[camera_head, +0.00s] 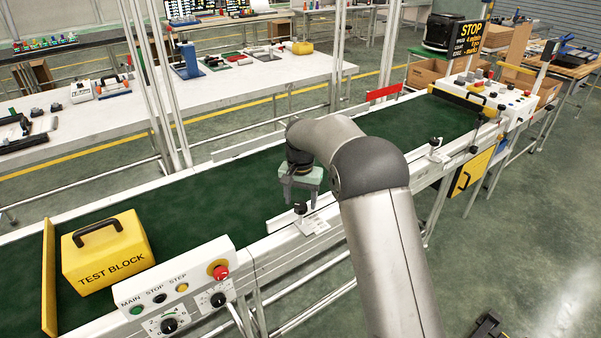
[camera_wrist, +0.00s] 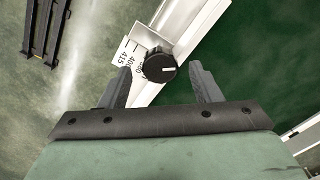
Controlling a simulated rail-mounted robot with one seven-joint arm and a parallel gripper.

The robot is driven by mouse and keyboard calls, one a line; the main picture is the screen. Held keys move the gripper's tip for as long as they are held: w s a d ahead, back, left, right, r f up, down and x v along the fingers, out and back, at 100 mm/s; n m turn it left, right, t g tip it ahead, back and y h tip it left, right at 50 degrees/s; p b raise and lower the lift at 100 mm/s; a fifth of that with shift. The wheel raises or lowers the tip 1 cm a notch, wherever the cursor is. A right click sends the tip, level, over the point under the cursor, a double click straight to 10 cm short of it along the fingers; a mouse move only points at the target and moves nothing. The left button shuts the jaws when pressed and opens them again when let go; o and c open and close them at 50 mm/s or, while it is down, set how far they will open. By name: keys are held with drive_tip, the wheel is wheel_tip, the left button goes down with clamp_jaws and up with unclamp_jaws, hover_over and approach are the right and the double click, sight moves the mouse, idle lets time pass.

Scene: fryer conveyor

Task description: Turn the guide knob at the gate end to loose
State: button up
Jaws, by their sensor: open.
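A black guide knob (camera_wrist: 159,66) with a white pointer line sits on a pale bracket on the conveyor's side rail. In the wrist view it lies between the two fingertips of my gripper (camera_wrist: 161,73), which is open. No finger clearly touches it. Its line points roughly to the right in that view. In the head view my gripper (camera_head: 301,195) points down just above this knob (camera_head: 300,208). Another black knob (camera_head: 436,143) stands farther along the rail to the right. I cannot tell which knob is at the gate end.
A numbered scale label (camera_wrist: 127,54) lies beside the knob. The green belt (camera_head: 225,193) carries a yellow test block (camera_head: 108,255) at left. A control panel (camera_head: 178,290) with a red stop button stands at the front left. A black-and-yellow bar (camera_head: 463,102) crosses the belt's far right.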

wheel_tip(320, 180, up, 16)
drive_tip(key=shift+f, duration=0.15)
idle(0.3)
drive_tip(key=s+d+r, duration=0.2)
drive_tip(key=s+d, duration=0.4)
drive_tip(key=s, duration=0.2)
drive_tip(key=s+d+f+n, duration=0.1)
drive_tip(key=s+d+f, duration=0.2)
drive_tip(key=s, duration=0.7)
drive_tip(key=s+d+f+n, duration=0.1)
drive_tip(key=s+d+f, duration=0.3)
drive_tip(key=s, duration=0.6)
drive_tip(key=s+d+f+n, duration=0.1)
drive_tip(key=s+d+f, duration=0.2)
drive_tip(key=s, duration=0.7)
drive_tip(key=shift+s+d+f, duration=0.15)
drive_tip(key=shift+d+f, duration=0.25)
drive_tip(key=shift+d, duration=0.3)
